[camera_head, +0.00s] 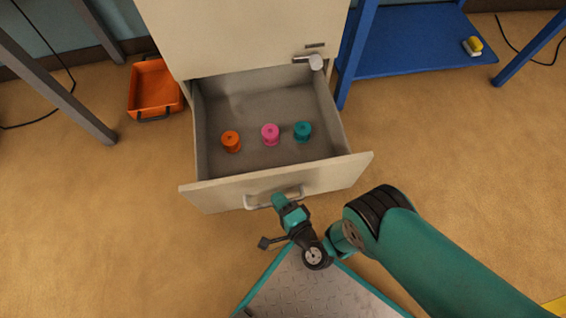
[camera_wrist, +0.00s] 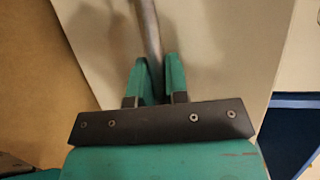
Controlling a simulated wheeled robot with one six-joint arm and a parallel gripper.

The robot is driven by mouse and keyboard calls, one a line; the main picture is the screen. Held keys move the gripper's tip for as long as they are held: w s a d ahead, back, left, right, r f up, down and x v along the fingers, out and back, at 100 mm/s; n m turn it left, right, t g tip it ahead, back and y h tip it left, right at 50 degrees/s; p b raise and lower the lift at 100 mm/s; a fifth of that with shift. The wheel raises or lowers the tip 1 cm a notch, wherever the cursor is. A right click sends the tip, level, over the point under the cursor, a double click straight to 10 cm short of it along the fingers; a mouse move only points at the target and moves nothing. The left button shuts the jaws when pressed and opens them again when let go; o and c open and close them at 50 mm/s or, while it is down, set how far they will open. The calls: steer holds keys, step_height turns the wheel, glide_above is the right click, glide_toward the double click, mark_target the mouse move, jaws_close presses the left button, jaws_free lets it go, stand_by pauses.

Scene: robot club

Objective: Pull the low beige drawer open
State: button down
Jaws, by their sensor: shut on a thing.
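The low beige drawer (camera_head: 225,188) is pulled well out of the beige cabinet (camera_head: 245,35), and its inside shows. An orange spool (camera_head: 231,141), a pink spool (camera_head: 270,134) and a teal spool (camera_head: 302,131) stand in it. My gripper (camera_head: 280,200) is at the drawer front, shut on the drawer's metal bar handle (camera_head: 256,203). In the wrist view the teal fingers (camera_wrist: 156,80) have the grey handle (camera_wrist: 148,30) between them, against the beige drawer front (camera_wrist: 215,50).
An orange crate (camera_head: 133,92) sits on the floor left of the cabinet. A blue shelf unit (camera_head: 400,55) with a small yellow-topped item (camera_head: 473,45) stands at the right. Another handle (camera_head: 315,62) sticks out above the drawer. The brown floor to both sides is mostly clear.

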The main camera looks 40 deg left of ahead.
steer(key=shift+w, duration=0.1)
steer(key=c, duration=1.1)
jaws_free()
steer(key=shift+d+r+p, duration=0.25)
steer(key=shift+d+p, duration=0.15)
steer(key=shift+p, duration=0.35)
steer(key=p+v, duration=0.4)
steer(key=v, duration=0.1)
steer(key=p+v, duration=0.4)
steer(key=v, duration=0.2)
steer(key=p+v, duration=0.4)
steer(key=v, duration=0.1)
steer(key=shift+s+d+f+p, duration=0.2)
steer(key=shift+s+p, duration=0.05)
steer(key=shift+p, duration=0.15)
